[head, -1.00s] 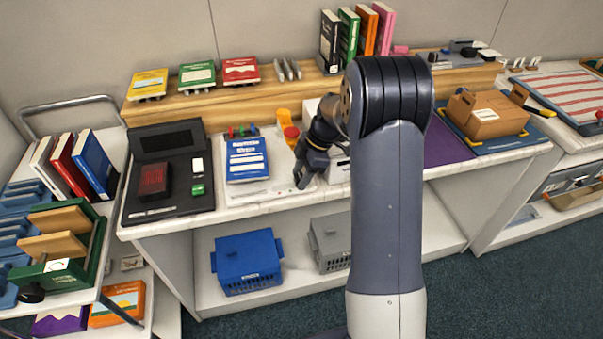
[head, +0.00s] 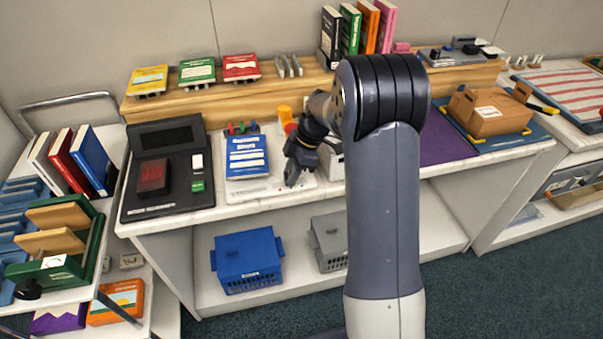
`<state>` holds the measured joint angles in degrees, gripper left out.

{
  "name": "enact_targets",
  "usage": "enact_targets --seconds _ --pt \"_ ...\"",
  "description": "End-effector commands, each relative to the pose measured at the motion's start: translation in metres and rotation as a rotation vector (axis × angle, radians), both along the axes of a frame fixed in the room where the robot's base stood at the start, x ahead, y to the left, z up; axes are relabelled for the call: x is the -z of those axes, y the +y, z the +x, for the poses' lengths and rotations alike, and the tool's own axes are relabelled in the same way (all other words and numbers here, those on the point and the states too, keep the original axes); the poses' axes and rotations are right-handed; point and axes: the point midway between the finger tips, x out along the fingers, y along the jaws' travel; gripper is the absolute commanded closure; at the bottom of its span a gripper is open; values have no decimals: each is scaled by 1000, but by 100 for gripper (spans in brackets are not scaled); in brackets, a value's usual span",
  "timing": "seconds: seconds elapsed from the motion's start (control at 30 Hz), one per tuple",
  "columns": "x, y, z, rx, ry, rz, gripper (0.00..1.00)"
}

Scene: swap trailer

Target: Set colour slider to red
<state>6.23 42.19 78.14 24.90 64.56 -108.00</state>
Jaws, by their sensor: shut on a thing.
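My gripper (head: 293,180) points down over the right part of a white board (head: 262,190) on the counter, right of a blue booklet (head: 246,157) lying on that board. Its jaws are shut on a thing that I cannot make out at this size. Small red, green and blue pieces (head: 242,128) stand in a row behind the booklet, left of my gripper. I cannot make out a slider knob or which colour it is set to.
A black device (head: 128,205) with a screen lies to the left. An orange item (head: 284,112) stands close behind my gripper. A wooden shelf (head: 200,105) bears several books. Blue (head: 248,262) and grey crates are below. My arm hides part of the counter.

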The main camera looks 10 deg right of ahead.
Motion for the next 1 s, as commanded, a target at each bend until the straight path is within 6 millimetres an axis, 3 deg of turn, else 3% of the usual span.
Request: enact_targets --seconds 0.1,0.2,0.5,0.53,0.8,1.0 --pt "3 23 0 -5 -4 0 100" --pt "1 33 0 -3 -3 0 100" --pt "-1 36 0 1 -2 3 100" --pt "-1 36 0 0 -2 3 73" --pt "0 35 0 -1 -1 1 53" --pt "0 34 0 -1 -1 1 53"
